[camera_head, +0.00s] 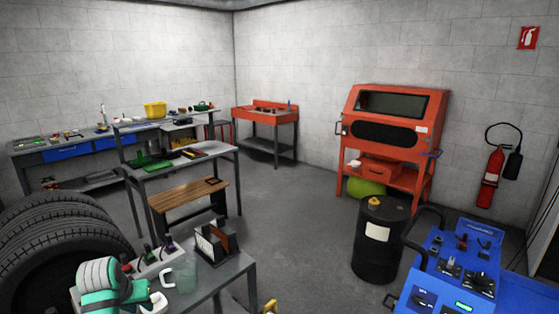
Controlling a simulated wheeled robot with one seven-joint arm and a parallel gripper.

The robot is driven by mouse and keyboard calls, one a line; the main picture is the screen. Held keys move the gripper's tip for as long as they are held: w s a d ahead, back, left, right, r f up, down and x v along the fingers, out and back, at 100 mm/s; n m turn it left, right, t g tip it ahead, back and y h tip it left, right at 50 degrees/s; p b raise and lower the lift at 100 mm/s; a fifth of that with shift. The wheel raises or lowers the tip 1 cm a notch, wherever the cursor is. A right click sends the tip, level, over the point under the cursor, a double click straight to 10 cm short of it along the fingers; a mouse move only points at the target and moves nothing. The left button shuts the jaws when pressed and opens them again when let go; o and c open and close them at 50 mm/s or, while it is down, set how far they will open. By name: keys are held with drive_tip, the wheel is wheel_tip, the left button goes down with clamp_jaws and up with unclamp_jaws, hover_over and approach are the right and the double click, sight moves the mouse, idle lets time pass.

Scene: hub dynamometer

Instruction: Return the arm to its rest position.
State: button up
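I cannot make out my arm or my gripper for certain in the head view, so neither the arm's pose nor the gripper's opening can be read. A teal and white object (108,291) with a ribbed pale top and a black band shows at the lower left, by the end of a grey table (222,279). I cannot tell what it is.
A clear mug (186,273) and a dark file holder (215,243) stand on the grey table. Tyres (60,238) are at the left. A black drum (381,240) and a blue control console (462,270) are at the right. The middle floor (290,210) is clear.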

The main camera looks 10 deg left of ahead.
drive_tip(key=w+d+f+t, duration=0.2)
drive_tip(key=w+d+f, duration=0.1)
drive_tip(key=d+f, duration=0.65)
drive_tip(key=w+d+f+t, duration=0.1)
drive_tip(key=w+d+f, duration=0.2)
drive_tip(key=d+f, duration=0.65)
drive_tip(key=s+d+f+t, duration=0.1)
drive_tip(key=s+d+f, duration=0.2)
drive_tip(key=d, duration=0.6)
drive_tip(key=s+d+f+t, duration=0.1)
drive_tip(key=s+d+f, duration=0.2)
drive_tip(key=d, duration=0.6)
drive_tip(key=s+d+r+m+t, duration=0.1)
drive_tip(key=s+d, duration=0.6)
drive_tip(key=s, duration=0.2)
drive_tip(key=s+d+m+t, duration=0.1)
drive_tip(key=s+d+t, duration=0.1)
drive_tip(key=s+d, duration=0.6)
drive_tip(key=s+d+r+m+t+h, duration=0.1)
drive_tip(key=s+r+m+t+h, duration=0.1)
drive_tip(key=s+r, duration=1.3)
drive_tip(key=s+m, duration=0.1)
drive_tip(key=s, duration=0.2)
drive_tip(key=shift+d+m+t, duration=0.3)
drive_tip(key=shift+d+m, duration=0.05)
drive_tip(key=shift+m, duration=0.05)
